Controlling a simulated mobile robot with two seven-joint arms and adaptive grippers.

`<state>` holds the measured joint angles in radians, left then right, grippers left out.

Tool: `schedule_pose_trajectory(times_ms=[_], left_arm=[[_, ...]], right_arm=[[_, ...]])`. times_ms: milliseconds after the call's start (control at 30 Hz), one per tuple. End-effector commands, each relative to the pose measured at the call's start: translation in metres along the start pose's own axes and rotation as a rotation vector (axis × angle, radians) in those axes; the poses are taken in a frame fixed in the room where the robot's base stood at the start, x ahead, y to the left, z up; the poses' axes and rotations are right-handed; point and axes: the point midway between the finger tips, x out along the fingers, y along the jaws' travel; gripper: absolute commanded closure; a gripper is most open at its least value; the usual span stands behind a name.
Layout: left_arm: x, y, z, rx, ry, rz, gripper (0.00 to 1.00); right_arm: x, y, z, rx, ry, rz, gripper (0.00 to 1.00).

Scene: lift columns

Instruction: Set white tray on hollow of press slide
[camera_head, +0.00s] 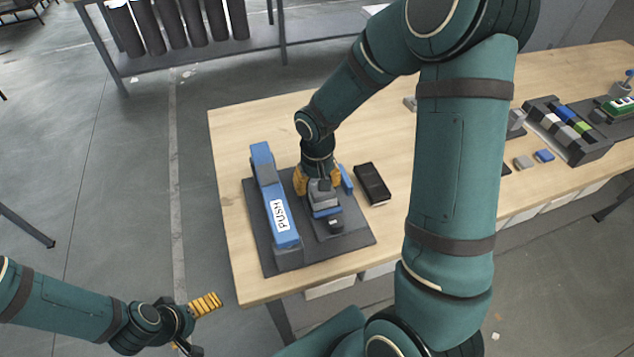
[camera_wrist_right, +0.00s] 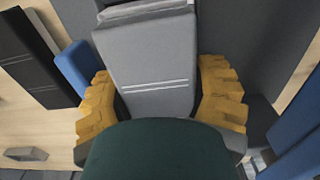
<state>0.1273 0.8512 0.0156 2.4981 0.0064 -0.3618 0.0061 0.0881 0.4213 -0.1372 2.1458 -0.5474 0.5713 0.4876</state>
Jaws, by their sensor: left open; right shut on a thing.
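My right gripper (camera_head: 318,183) is shut low over the press. A light grey piece, which I take for the white tray (camera_head: 322,197), sits between its yellow fingers. In the right wrist view the fingers flank a grey face with two thin white lines (camera_wrist_right: 150,85). A blue part of the press slide (camera_head: 326,212) shows just below and in front of it. The hollow is hidden, and I cannot tell whether the tray touches it. My left gripper (camera_head: 198,325) is open and empty, off the table's front left corner.
A blue bar marked PUSH (camera_head: 275,195) stands left of the right gripper on the dark press base (camera_head: 350,238). A black box (camera_head: 372,184) lies to the right. A rack of coloured blocks (camera_head: 568,130) stands far right.

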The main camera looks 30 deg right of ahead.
Motion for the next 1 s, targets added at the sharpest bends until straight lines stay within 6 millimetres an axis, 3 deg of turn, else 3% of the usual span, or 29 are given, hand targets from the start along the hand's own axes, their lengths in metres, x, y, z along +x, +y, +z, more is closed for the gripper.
schedule_pose_trajectory(times_ms=[700,733,800,1000], left_arm=[[0.0021,-0.0008,0.0002,0.0,0.0,0.0,0.0],[0.002,-0.0008,0.0002,0.0,0.0,0.0,0.0],[0.002,-0.0007,0.0002,0.0,0.0,0.0,0.0],[0.002,-0.0008,0.0002,0.0,0.0,0.0,0.0]], right_arm=[[0.0017,0.0,-0.0002,0.0,0.001,0.0,0.76],[0.0017,0.0,-0.0001,0.0,0.001,0.0,0.26],[0.0017,0.0001,-0.0001,0.0,0.0,0.0,0.02],[0.0016,0.0011,-0.0003,0.001,0.0,0.001,0.01]])
